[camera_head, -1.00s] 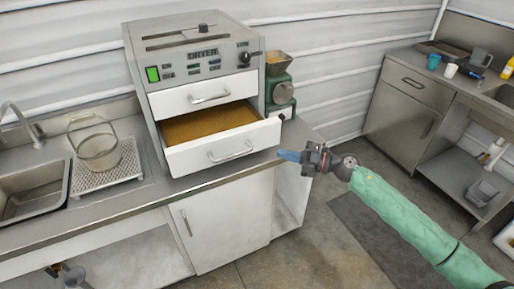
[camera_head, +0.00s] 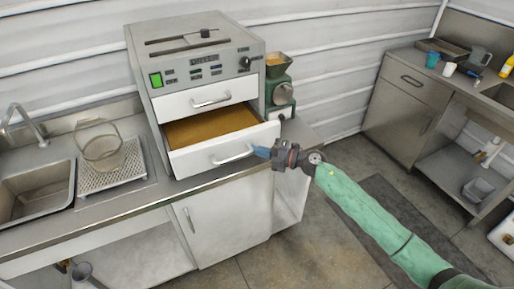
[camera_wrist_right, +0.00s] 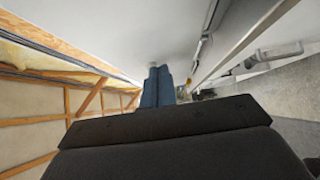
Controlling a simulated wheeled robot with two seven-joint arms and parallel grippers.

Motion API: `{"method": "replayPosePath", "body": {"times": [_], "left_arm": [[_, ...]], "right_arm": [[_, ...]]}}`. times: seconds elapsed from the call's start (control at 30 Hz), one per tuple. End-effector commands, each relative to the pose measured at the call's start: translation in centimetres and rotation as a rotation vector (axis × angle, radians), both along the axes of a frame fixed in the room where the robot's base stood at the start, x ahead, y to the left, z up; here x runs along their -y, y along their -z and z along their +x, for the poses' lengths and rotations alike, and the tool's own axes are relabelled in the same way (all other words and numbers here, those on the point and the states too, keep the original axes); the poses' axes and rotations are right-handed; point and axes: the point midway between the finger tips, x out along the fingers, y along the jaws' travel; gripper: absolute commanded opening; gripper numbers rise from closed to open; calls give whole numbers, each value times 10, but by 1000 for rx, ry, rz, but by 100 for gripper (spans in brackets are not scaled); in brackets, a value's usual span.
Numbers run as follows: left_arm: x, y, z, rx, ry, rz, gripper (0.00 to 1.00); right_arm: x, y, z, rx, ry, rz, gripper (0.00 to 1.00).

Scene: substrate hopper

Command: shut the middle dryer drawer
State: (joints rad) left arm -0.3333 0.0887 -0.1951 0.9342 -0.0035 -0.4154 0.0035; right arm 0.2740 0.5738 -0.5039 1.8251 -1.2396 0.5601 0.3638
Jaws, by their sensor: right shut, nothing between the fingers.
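The grey dryer (camera_head: 195,58) stands on the counter. An upper white drawer (camera_head: 212,97) is shut. Below it a white-fronted drawer (camera_head: 195,161) is pulled out, with brown material (camera_head: 210,126) inside. It hides whatever part of the dryer lies below. Its bar handle (camera_head: 232,155) is on the front. My right gripper (camera_head: 261,152) is shut and empty, its blue fingertips at the right part of this drawer front, close to the handle's right end. The wrist view shows the shut blue fingers (camera_wrist_right: 160,72) against or near a pale surface; contact is unclear. My left gripper is out of view.
A green grinder (camera_head: 280,95) stands right of the dryer. A wire basket (camera_head: 102,145) on a perforated tray (camera_head: 112,172) and a sink (camera_head: 35,195) are to the left. Floor is free between this counter and the right-hand one (camera_head: 400,110).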

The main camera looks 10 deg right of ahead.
Motion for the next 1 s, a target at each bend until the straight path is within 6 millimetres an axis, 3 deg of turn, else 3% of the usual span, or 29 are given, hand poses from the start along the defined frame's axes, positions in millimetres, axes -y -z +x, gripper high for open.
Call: {"method": "replayPosePath", "body": {"times": [0.57, 0.77, 1.0], "left_arm": [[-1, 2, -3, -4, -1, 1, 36], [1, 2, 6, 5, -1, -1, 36], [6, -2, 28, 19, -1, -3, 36]], "right_arm": [[-4, 0, 7, 2, 0, 0, 0], [-12, 0, 31, 2, 0, 0, 0], [-28, 1, 80, 2, 0, 0, 0]]}}
